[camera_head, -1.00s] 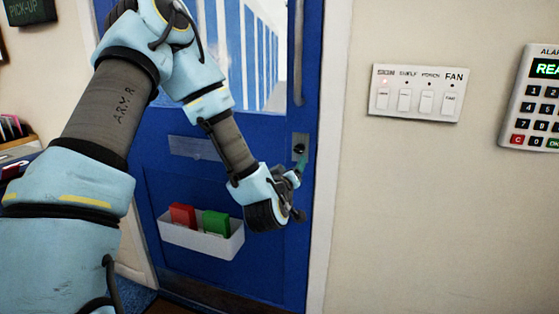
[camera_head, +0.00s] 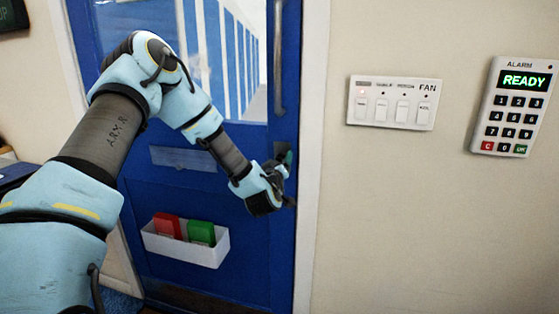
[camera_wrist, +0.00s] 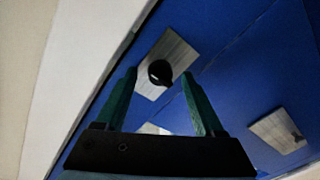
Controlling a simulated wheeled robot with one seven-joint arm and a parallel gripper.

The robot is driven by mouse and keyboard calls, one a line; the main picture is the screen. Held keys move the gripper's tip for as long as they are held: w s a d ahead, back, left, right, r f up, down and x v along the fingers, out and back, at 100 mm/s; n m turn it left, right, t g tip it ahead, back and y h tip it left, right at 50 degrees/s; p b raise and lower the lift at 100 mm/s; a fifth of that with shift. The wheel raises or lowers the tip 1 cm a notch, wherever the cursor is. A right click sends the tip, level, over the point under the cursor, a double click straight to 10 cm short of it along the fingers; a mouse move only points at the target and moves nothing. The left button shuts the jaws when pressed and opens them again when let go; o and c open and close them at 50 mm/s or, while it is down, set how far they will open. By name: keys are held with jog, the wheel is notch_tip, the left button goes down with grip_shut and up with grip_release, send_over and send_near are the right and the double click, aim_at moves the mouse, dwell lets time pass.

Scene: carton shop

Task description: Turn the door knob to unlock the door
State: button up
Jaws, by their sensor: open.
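The blue door (camera_head: 265,220) stands at the left of the head view, with a window in its upper half.
A second metal plate (camera_wrist: 275,130) with a dark part shows in the wrist view. A long vertical handle (camera_head: 278,60) is above. A white bin (camera_head: 185,243) with red and green items hangs below. A switch panel (camera_head: 391,102) and alarm keypad (camera_head: 513,107) are on the wall.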

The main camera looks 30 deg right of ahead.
grip_shut()
dwell(0.5)
